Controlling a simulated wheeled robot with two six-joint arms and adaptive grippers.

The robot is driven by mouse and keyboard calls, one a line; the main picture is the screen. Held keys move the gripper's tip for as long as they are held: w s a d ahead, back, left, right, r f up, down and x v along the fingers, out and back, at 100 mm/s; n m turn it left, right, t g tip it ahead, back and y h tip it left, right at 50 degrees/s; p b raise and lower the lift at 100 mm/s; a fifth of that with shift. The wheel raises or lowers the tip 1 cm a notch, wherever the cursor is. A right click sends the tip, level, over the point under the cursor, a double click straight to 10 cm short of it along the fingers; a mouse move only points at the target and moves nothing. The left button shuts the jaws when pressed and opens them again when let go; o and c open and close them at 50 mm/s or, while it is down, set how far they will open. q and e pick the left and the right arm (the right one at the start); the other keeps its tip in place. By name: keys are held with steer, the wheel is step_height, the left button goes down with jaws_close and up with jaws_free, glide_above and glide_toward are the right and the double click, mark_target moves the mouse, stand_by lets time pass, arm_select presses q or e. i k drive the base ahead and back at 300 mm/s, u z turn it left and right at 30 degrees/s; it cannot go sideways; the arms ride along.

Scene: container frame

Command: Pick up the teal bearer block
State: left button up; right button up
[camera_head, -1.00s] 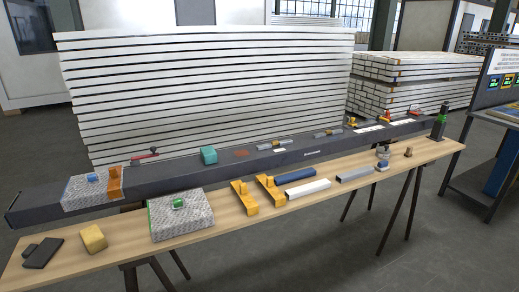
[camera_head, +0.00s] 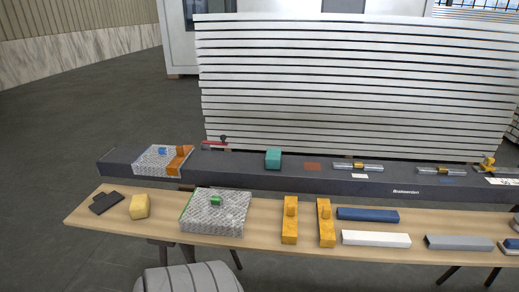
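The teal bearer block (camera_head: 273,159) is a small teal box. It sits upright on the long dark grey beam (camera_head: 330,177), left of a flat reddish-brown patch (camera_head: 312,166). Its front and top show, and nothing covers it. Neither of my grippers is in view.
A light wooden bench (camera_head: 265,240) runs in front of the beam. It holds a yellow block (camera_head: 139,206), a speckled grey pad (camera_head: 216,212), two orange brackets (camera_head: 290,220) and several bars. A red-handled clamp (camera_head: 215,143) is left of the teal block. Stacked white panels (camera_head: 350,85) stand behind.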

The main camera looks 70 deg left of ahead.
mark_target(274, 157)
steer(key=u, duration=0.65)
steer(key=i, duration=0.65)
steer(key=u, duration=0.65)
